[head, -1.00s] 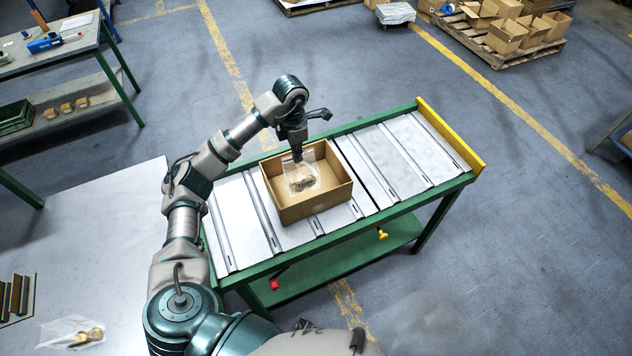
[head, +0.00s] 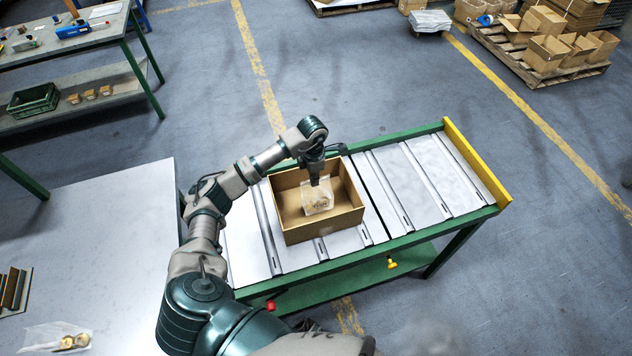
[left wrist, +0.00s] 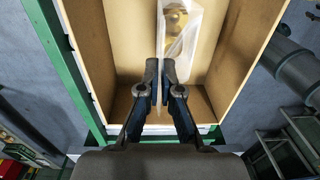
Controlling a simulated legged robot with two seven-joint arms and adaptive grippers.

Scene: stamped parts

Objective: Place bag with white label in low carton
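The low carton (head: 290,230) is an open cardboard box standing on the roller table. A clear bag (head: 318,203) with small metal parts in it hangs inside the carton's opening, below my left gripper (head: 316,180). In the left wrist view, the left gripper (left wrist: 160,72) is shut on the bag's upper edge, and the bag (left wrist: 190,35) extends over the carton floor (left wrist: 115,45). I cannot tell whether the bag touches the floor. A second clear bag (head: 62,340) with brass-coloured parts lies on the pale table at lower left. My right gripper is not in view.
The roller table (head: 425,165) has free room right of the carton and a yellow end stop (head: 478,160). The pale table (head: 110,240) is mostly bare. A green workbench (head: 70,40) stands at upper left, and a pallet of cartons (head: 540,50) at upper right.

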